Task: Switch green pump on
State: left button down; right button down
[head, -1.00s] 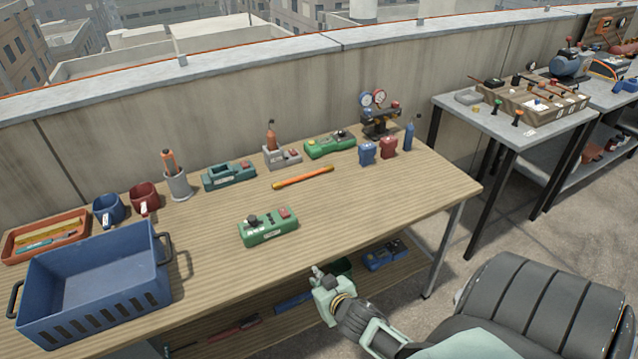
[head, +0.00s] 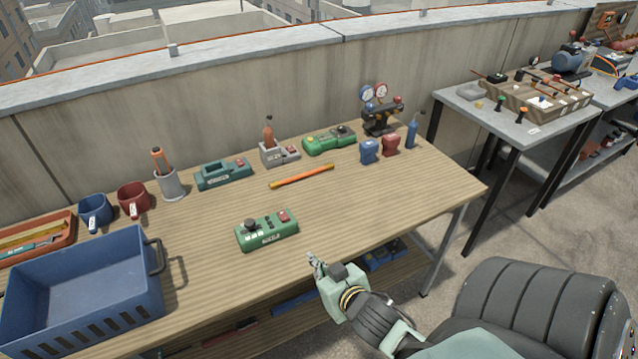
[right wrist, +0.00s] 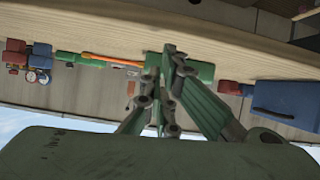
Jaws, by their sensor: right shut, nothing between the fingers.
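A green box (head: 267,231) with a black knob and a red switch sits on the wooden table near its front edge; I take it as the green pump. Another green unit (head: 329,141) with a dark knob lies at the back. My right gripper (head: 314,262) is shut and empty, in front of the table edge, right of and nearer than the green box. In the right wrist view the closed fingers (right wrist: 170,62) partly hide a green surface (right wrist: 203,71), seemingly the near box. The switch position is too small to tell. My left gripper is not in view.
A blue crate (head: 85,290) stands at the front left of the wooden table (head: 370,210). An orange stick (head: 302,176), teal unit (head: 223,174) and grey unit (head: 279,152) lie behind the green box. The tabletop right of the green box is clear.

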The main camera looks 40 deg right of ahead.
jog(key=w+d+r+m+t, duration=0.1)
jog(key=w+d+r, duration=0.1)
jog(key=w+r, duration=0.6)
notch_tip(320, 180, up, 4)
jog(key=shift+w+f+h, duration=0.1)
jog(key=shift+w+h, duration=0.2)
jog(key=p, duration=0.2)
send_over(283, 215)
jog(key=s, duration=0.3)
notch_tip(283, 215, down, 3)
notch_tip(283, 215, down, 4)
jog(key=shift+w+r, duration=0.15)
jog(key=shift+f, duration=0.4)
jog(key=shift+a, duration=0.1)
